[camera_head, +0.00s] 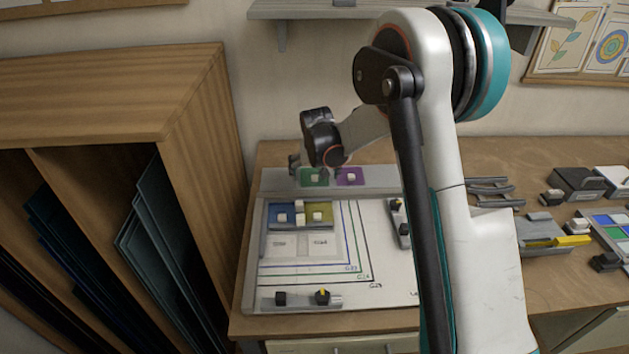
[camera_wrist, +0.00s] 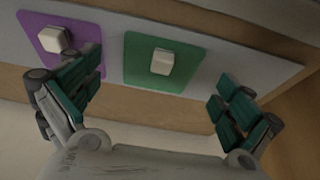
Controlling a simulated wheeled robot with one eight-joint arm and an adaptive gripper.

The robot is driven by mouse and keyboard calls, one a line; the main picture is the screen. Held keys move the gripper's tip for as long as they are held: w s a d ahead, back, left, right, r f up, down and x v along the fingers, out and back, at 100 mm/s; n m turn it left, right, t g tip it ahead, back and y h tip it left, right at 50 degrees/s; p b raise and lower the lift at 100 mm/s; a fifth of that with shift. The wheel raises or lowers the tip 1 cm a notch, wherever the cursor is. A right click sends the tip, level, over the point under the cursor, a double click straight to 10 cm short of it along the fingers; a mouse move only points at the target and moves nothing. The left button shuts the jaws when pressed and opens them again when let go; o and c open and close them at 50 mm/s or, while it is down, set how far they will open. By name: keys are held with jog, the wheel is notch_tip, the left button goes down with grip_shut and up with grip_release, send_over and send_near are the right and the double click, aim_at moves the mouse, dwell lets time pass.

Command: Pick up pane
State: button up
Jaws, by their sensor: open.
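A green pane (camera_head: 313,177) with a pale block-shaped knob lies on the grey ledge at the back of the work board. A purple pane (camera_head: 349,177) with a similar knob lies to its right. In the wrist view the green pane (camera_wrist: 165,64) shows between my fingers, and the purple pane (camera_wrist: 72,40) is at the left, partly behind the left finger. My gripper (camera_wrist: 158,100) is open and empty, its fingers wide apart on either side of the green pane's knob. It also shows in the head view (camera_head: 308,160), where its fingertips are small.
A blue pane (camera_head: 283,214) and a yellow pane (camera_head: 321,212) lie on the board (camera_head: 390,285). A wooden rack (camera_head: 205,150) holding dark sheets stands close on the left. Tools and a tray of coloured squares (camera_head: 612,222) lie at the right.

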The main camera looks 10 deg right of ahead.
jog(key=shift+w+f, duration=0.25)
jog(key=shift+f, duration=0.35)
jog(key=shift+c, duration=0.5)
jog(key=shift+s+r, duration=0.15)
jog(key=c, duration=1.6)
jog(key=shift+s, duration=0.1)
grip_shut()
